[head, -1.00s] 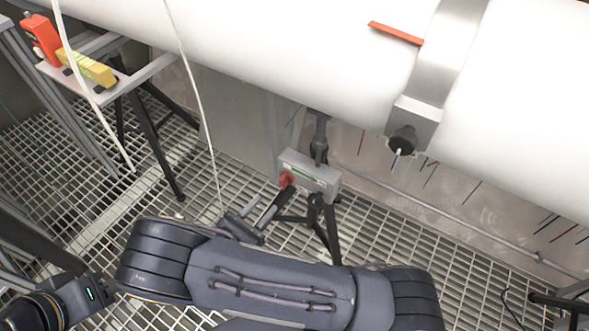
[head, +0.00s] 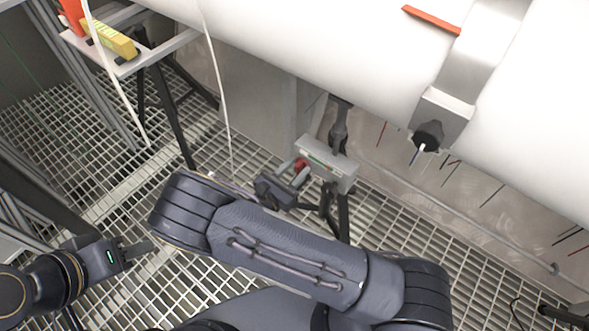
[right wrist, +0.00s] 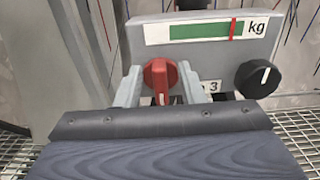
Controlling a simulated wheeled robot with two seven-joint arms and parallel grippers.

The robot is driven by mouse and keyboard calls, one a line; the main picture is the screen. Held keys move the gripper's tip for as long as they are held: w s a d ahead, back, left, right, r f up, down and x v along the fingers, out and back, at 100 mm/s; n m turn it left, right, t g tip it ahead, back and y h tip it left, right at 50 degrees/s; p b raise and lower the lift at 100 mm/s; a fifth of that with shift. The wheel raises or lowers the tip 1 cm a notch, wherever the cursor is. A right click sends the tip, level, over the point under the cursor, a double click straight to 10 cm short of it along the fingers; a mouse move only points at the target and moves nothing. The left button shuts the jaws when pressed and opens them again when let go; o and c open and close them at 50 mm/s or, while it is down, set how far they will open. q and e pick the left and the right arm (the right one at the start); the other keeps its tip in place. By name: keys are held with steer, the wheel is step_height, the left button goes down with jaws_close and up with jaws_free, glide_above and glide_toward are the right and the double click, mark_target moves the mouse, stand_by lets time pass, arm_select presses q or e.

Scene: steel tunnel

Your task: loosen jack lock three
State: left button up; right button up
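The jack's grey box (head: 328,163) sits on a dark tripod stand under the big white pipe. Its red lock knob (right wrist: 160,78) shows on the front in the right wrist view, with a white mark low on it. A "3" label (right wrist: 212,87) shows partly beside it. The knob also shows small in the head view (head: 301,164). My right gripper (head: 304,170) is open, with one finger on each side of the red knob. Whether the fingers touch it I cannot tell. My left gripper (head: 148,246) is low at the left, away from the jack; its finger gap is unclear.
A black knob (right wrist: 258,78) with a white pointer is right of the red one, below a green kg gauge (right wrist: 205,31). A yellow level (head: 110,40) lies on a frame at upper left. White cables hang nearby. The floor is open grating.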

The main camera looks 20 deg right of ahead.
jaws_close()
steer(key=shift+n, duration=0.3)
steer(key=shift+a+n+p, duration=0.1)
steer(key=shift+n+p, duration=0.55)
steer(key=shift+n, duration=0.25)
steer(key=n+p, duration=0.1)
steer(key=n, duration=0.4)
steer(key=n+p, duration=0.1)
steer(key=n, duration=0.3)
steer(key=w+f+n+p, duration=0.1)
steer(key=n, duration=0.4)
steer(key=shift+a+f+n, duration=0.1)
steer(key=shift+a+n, duration=0.2)
steer(key=shift+a, duration=0.05)
